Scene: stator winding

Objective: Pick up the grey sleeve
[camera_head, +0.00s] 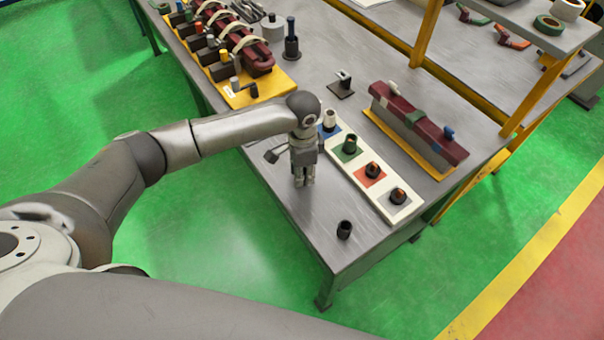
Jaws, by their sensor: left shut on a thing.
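My left gripper (304,178) points down over the near part of the metal table, left of the white strip. Its fingers are close together, shut on a small grey thing that I take for the grey sleeve; it blends with the fingers and is mostly hidden. I cannot tell whether it touches the table. A loose dark sleeve (344,229) stands upright on the table, nearer the front corner and right of the gripper. My right gripper is not in view.
The white strip (385,205) has coloured squares with a pale sleeve (329,118), a green sleeve (350,145) and dark pieces on them. A dark red bar (420,122) on a yellow-edged base lies behind. A yellow-based fixture (245,93) stands at the back left. The front corner is mostly clear.

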